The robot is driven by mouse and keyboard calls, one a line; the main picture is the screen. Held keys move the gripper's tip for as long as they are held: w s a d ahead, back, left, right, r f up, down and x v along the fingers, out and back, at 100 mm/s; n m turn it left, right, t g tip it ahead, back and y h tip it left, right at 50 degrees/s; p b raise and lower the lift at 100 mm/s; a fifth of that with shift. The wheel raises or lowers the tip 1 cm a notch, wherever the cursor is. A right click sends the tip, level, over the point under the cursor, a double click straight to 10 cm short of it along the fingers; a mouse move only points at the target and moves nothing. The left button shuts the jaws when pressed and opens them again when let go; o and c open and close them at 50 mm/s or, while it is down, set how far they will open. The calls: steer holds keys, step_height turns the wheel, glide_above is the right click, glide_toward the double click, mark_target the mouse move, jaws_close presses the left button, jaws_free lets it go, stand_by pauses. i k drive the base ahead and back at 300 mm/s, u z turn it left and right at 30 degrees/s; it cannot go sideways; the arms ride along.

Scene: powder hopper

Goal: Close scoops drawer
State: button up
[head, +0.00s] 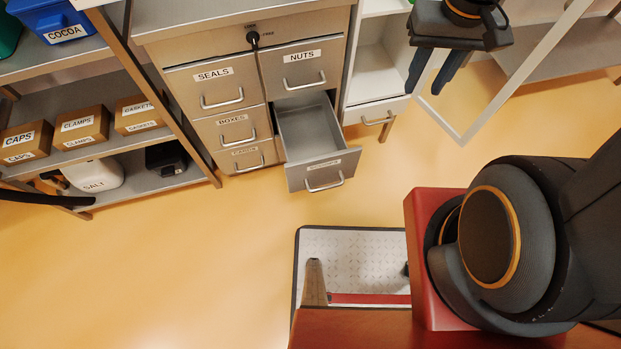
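The scoops drawer (318,170) is pulled well out of the metal cabinet (250,52), below the NUTS drawer (302,70). Its tray is empty where I can see inside, and its label is too small to read surely. Its bar handle (324,184) is on the front face. My gripper (430,78) is at the top right, to the right of and apart from the drawer. Its two dark blue fingers point down with a gap between them, and nothing shows between them.
SEALS (214,85), BOXES (237,130) and another drawer are shut in the left column. A key is in the lock (253,38). A pale-framed open door (510,85) stands beside my gripper. Shelves with labelled boxes (82,127) stand left. The orange floor (180,260) before the cabinet is clear.

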mark_target(317, 153)
steer(key=u, duration=0.05)
steer(key=k, duration=0.4)
steer(key=u, duration=0.5)
steer(key=i, duration=0.5)
steer(key=u, duration=1.2)
steer(key=k, duration=1.3)
steer(key=z, duration=1.1)
